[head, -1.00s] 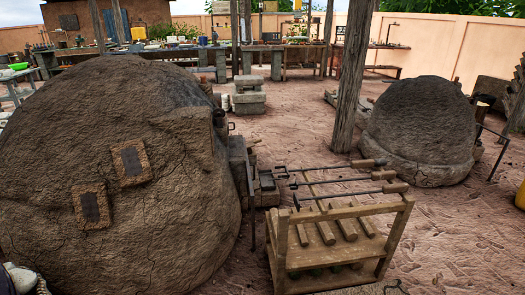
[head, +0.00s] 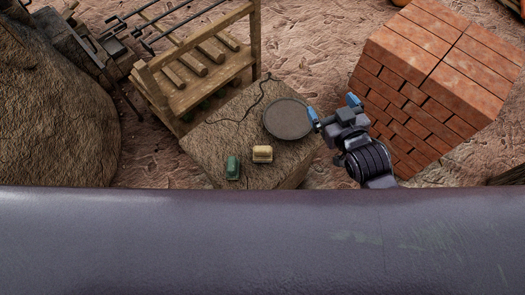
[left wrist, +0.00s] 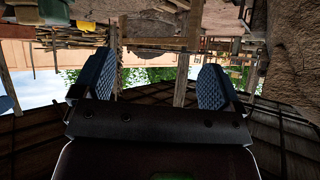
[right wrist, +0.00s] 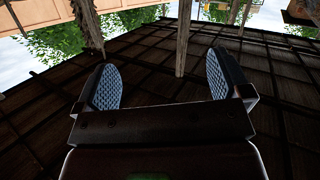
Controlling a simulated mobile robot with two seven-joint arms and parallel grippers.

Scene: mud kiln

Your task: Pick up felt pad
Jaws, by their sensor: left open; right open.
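On a rough stone block (head: 215,137) in the head view lie a round flat grey-brown disc (head: 288,118), a small cream-yellow piece (head: 262,154) and a small green piece (head: 233,167). I cannot tell for certain which of these is the felt pad. My right gripper (head: 333,107) is open, its blue fingers apart, just right of the disc in the picture and seemingly above the ground. It is also open and empty in the right wrist view (right wrist: 162,82). My left gripper (left wrist: 155,80) is open and empty in the left wrist view and out of the head view.
A red brick stack (head: 435,85) stands right of the block, close to my right arm. A wooden rack (head: 205,65) with metal rods is at upper left, and a large mud kiln (head: 55,115) at far left.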

